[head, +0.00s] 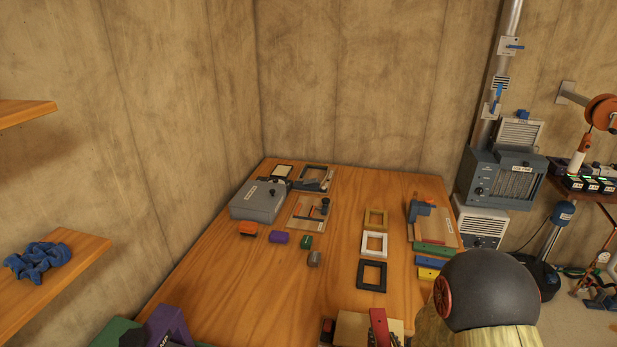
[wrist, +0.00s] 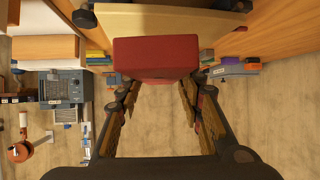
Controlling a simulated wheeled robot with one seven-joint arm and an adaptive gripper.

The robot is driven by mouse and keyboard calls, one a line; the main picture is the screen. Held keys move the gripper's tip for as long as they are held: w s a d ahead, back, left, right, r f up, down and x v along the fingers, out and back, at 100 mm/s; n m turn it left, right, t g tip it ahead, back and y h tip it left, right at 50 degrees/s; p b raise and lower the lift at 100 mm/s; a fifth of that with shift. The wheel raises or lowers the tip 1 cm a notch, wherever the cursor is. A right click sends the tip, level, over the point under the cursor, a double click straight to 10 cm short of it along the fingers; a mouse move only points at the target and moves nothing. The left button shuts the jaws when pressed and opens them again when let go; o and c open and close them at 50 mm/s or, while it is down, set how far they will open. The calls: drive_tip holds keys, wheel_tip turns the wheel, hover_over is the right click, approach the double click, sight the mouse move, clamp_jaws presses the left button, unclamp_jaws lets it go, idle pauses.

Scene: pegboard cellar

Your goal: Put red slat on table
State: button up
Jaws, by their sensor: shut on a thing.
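The red slat (head: 378,327) is at the bottom of the head view, near the table's front edge and in front of a pale wooden board. It fills the upper middle of the wrist view (wrist: 155,55) as a red block. My gripper (wrist: 156,84) is shut on the red slat, with a finger on each side of it. In the head view my dark arm joint hides part of the gripper. The wooden table (head: 215,280) spreads below and beyond. I cannot tell whether the slat touches anything underneath.
The pale board (head: 352,325) lies close to the slat. Green (head: 434,249), blue and yellow slats lie at the right. A grey box (head: 258,200) sits back left. The table's left middle is clear.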

drive_tip(key=s+d+r, duration=0.1)
drive_tip(key=d+r, duration=0.1)
drive_tip(key=d, duration=1.3)
drive_tip(key=s+d+r+m+h, duration=0.1)
drive_tip(key=s+d+r, duration=0.1)
drive_tip(key=d, duration=1.2)
drive_tip(key=s+d+r+m+h, duration=0.1)
drive_tip(key=s+d+r, duration=0.1)
drive_tip(key=d, duration=1.3)
drive_tip(key=shift+d+r, duration=0.2)
drive_tip(key=shift+d, duration=0.15)
